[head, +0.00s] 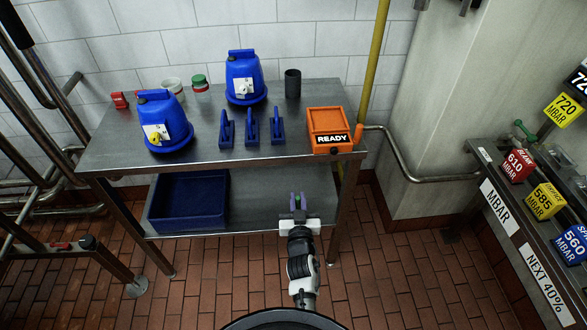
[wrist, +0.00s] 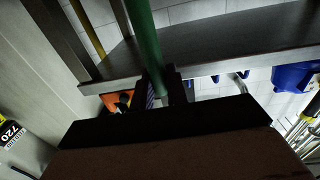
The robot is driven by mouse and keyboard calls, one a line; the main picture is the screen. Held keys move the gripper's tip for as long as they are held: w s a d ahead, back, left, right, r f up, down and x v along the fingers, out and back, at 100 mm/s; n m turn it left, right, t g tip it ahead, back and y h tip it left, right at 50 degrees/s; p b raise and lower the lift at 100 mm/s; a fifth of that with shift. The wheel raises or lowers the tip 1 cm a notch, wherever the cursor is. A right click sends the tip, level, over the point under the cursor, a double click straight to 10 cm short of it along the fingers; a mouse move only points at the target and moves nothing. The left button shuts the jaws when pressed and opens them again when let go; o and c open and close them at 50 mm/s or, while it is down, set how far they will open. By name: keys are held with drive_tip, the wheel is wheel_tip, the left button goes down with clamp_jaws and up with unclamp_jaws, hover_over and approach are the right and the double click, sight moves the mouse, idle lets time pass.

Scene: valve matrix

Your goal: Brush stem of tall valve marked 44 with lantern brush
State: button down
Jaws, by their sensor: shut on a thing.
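My gripper (head: 298,201) is in front of the steel table, at about the height of its lower shelf. It is shut on a slim green rod (wrist: 146,38). In the wrist view the rod runs up from between the dark fingers (wrist: 160,92) to the top edge. In the head view only a small bit of green shows between the purple-tinted fingertips. I cannot tell whether this rod is the lantern brush; no bristles show. No tall valve marked 44 is readable in either view.
The steel table (head: 200,160) holds two blue lantern-shaped units (head: 243,78), several small blue upright pieces (head: 251,128), a black cup (head: 292,83) and an orange READY box (head: 329,128). A blue bin (head: 188,203) sits below. A bench with MBAR blocks (head: 517,165) stands right. Open brick floor lies between.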

wheel_tip(320, 180, down, 9)
drive_tip(key=s, duration=0.2)
drive_tip(key=shift+s+d+y, duration=0.3)
drive_tip(key=shift+d, duration=0.05)
drive_tip(key=shift+w+r, duration=0.1)
